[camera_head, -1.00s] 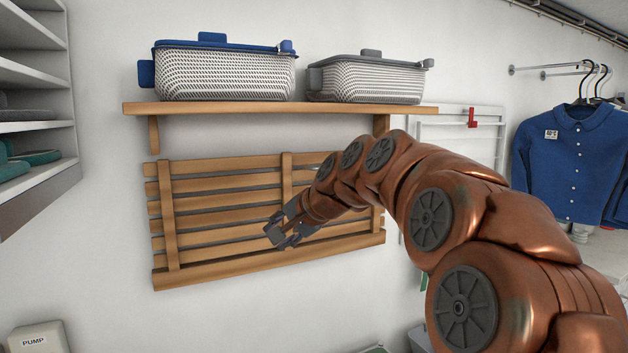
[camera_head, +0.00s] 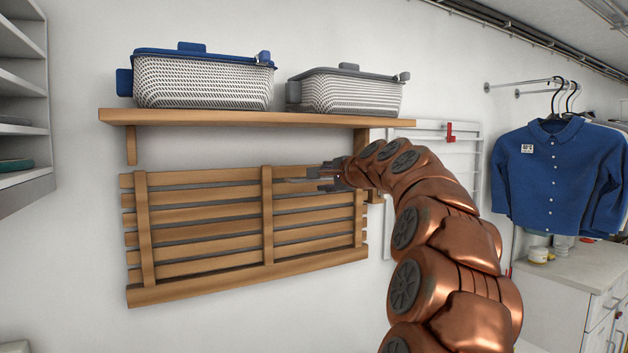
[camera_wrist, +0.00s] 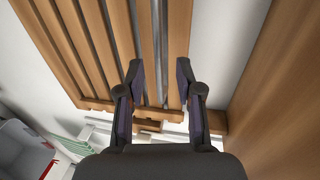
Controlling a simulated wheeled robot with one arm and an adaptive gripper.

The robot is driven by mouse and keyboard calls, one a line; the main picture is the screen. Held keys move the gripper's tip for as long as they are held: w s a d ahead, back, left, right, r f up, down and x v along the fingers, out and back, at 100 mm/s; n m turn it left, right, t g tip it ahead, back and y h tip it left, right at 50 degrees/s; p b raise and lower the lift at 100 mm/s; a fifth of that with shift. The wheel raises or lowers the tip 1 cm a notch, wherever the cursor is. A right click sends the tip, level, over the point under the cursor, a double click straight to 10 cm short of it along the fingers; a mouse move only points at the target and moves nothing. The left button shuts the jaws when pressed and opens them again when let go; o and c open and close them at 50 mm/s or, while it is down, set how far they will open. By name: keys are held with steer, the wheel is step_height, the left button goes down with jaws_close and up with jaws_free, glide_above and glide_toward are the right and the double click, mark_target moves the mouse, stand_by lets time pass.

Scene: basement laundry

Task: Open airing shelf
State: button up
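The airing shelf (camera_head: 205,267) appears to be the wooden slatted panel hanging flat against the wall below a fixed wooden shelf. It has upright battens and a thicker bottom rail. My gripper (camera_head: 326,177) is in front of the panel's upper right part, just under the fixed shelf. In the wrist view my gripper (camera_wrist: 158,82) has its two fingers apart with nothing held between them. The slats (camera_wrist: 150,40) run behind and between the fingertips. I cannot tell whether a finger touches a slat.
The fixed shelf (camera_head: 250,118) carries a blue-rimmed basket (camera_head: 203,82) and a grey basket (camera_head: 350,95). A white wall rack with a red latch (camera_head: 450,133) is behind my arm. A blue shirt (camera_head: 553,175) hangs at right. Wall below the panel is clear.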

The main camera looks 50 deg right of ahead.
steer(key=shift+p+x, duration=0.35)
steer(key=shift+x, duration=2.05)
steer(key=shift+a, duration=0.1)
jaws_close()
steer(key=shift+s, duration=0.1)
